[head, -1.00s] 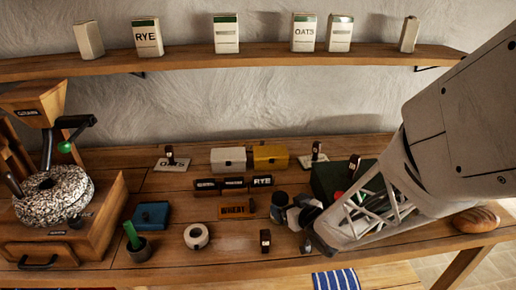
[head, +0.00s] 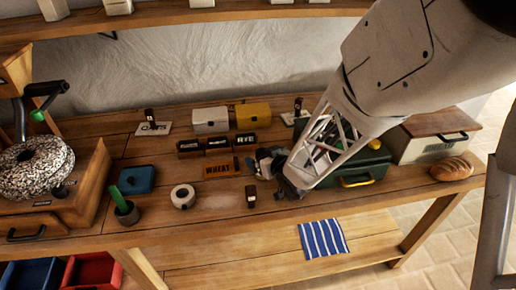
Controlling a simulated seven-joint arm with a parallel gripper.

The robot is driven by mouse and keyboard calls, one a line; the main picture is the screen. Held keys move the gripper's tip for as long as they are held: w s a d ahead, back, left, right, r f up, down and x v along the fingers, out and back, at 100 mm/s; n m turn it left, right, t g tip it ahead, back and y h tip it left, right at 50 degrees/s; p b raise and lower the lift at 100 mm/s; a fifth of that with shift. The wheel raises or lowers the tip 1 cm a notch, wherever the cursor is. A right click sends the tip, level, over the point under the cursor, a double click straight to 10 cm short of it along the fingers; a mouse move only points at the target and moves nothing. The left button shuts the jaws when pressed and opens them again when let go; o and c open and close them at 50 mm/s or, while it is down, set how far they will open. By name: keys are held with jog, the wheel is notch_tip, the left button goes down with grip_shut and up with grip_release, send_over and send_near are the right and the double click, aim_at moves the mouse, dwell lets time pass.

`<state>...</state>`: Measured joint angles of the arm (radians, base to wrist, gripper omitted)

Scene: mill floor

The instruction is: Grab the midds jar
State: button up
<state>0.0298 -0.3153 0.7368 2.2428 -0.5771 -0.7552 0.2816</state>
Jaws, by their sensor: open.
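My gripper (head: 271,169) is open above the right middle of the wooden bench (head: 215,222), just right of the orange WHEAT block. Its dark fingers and the arm hide much of the bench there. No jar with a readable midds label shows. A small dark jar-like shape seen earlier beside the fingers cannot be told apart from them now. I cannot tell whether anything stands between the fingers.
The WHEAT block (head: 222,169), a small dark labelled piece (head: 251,195) and a white ring (head: 183,196) are left of my gripper. A green box (head: 352,172), a lidded crate (head: 429,139) and bread (head: 452,169) stand right. The bench front is mostly clear.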

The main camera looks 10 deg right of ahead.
dwell(0.3)
jog(key=c, duration=1.2)
jog(key=shift+r, duration=0.1)
jog(key=shift+r, duration=0.7)
notch_tip(320, 180, up, 2)
jog(key=shift+r, duration=0.15)
jog(key=s, duration=0.5)
jog(key=s+d, duration=0.1)
jog(key=s, duration=0.4)
jog(key=s+r, duration=0.1)
jog(key=s, duration=0.5)
jog(key=shift+d, duration=0.2)
